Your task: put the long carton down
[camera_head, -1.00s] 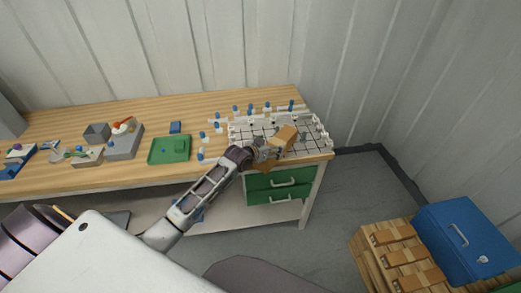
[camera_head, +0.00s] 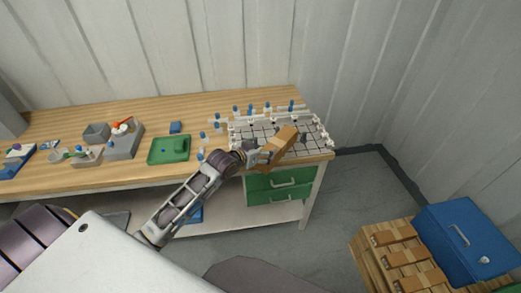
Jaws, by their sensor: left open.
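The long carton (camera_head: 284,141) is a tan-brown box at the right end of the wooden workbench. It lies slanted over the front part of a white gridded tray (camera_head: 310,143). I cannot tell whether its underside touches the tray. My left gripper (camera_head: 264,155) is open at the carton's near left end, very close to it. The fingertips are small and partly merge with the carton, so contact is unclear. My right gripper is not in view.
Several blue-capped vessels (camera_head: 250,109) stand behind and left of the tray. A green tray (camera_head: 169,150) and grey bins (camera_head: 123,144) sit further left. Green drawers (camera_head: 283,185) are below the bench edge. A blue case (camera_head: 463,238) and brown cartons (camera_head: 408,257) lie on a pallet at lower right.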

